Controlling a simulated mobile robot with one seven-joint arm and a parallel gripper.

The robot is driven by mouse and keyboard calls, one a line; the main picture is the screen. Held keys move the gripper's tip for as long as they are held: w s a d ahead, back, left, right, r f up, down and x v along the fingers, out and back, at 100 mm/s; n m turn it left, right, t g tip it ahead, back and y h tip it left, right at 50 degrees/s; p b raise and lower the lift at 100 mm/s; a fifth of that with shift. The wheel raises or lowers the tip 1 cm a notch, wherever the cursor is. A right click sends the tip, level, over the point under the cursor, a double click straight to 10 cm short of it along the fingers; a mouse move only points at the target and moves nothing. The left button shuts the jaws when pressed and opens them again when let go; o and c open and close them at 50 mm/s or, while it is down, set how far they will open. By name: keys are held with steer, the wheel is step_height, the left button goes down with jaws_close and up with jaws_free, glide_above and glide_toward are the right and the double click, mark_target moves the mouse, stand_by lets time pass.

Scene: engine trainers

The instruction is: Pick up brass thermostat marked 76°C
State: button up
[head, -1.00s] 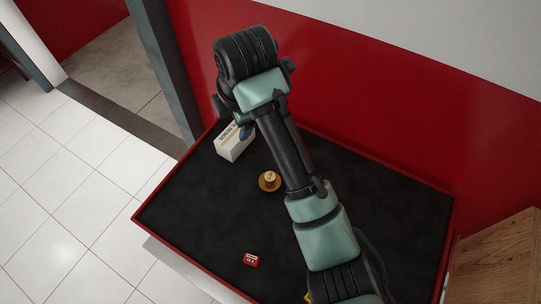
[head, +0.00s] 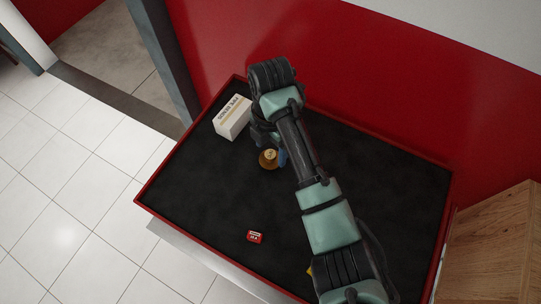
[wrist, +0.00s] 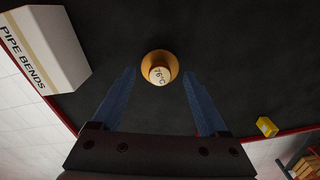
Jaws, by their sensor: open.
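The brass thermostat (head: 270,159) stands on the black table top, a round brass flange with a pale cap. In the wrist view the thermostat (wrist: 160,69) shows "76°C" on its cap, just beyond and between my fingertips. My gripper (wrist: 158,75) is open and empty, its two blue fingers apart on either side, not touching the thermostat. In the head view my arm reaches over the table, and a blue finger shows just right of the thermostat. The rest of the gripper is mostly hidden by my arm.
A white box marked "PIPE BENDS" (wrist: 45,50) stands left of the thermostat; the box (head: 233,117) also shows in the head view. A small red item (head: 254,236) lies near the front edge. A yellow item (wrist: 266,127) lies at right in the wrist view. The black table top (head: 210,190) is otherwise mostly clear.

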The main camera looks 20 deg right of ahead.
mark_target(270, 154)
steer(key=shift+s+a+f+p, duration=0.15)
steer(key=shift+f+p, duration=0.2)
steer(key=shift+f, duration=1.6)
steer(key=c, duration=1.1)
